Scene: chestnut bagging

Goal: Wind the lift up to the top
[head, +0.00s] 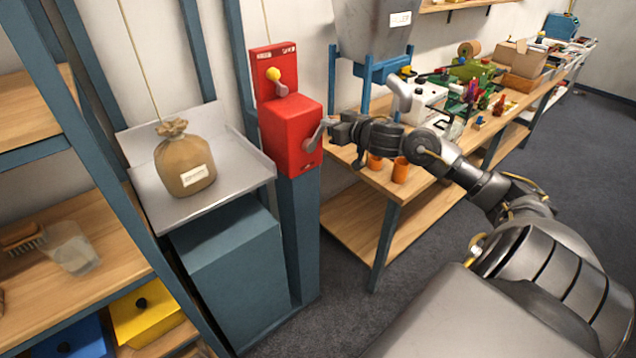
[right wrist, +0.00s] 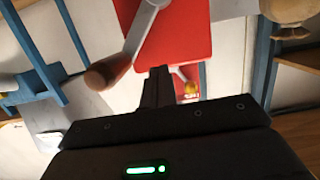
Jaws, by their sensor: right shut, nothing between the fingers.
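The lift's grey metal tray (head: 235,172) sits just above a blue-grey cabinet, between blue posts. A tied brown sack (head: 186,168) with a white label stands upright on it. The red winch box (head: 290,125) is on a post to the right, with a grey crank (head: 318,136) on its side. My right gripper (head: 336,130) is beside the crank. In the right wrist view the shut, empty fingers (right wrist: 158,85) point at the red box, and the crank's brown knob (right wrist: 103,74) is left of them, apart from them. My left gripper is out of view.
A yellow-knobbed lever (head: 275,76) is on the red panel above the box. A wooden bench (head: 375,180) with orange cups (head: 400,170) and a grey hopper (head: 370,30) stands to the right. Wooden shelves (head: 75,235) stand left. Carpeted floor lies below the bench.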

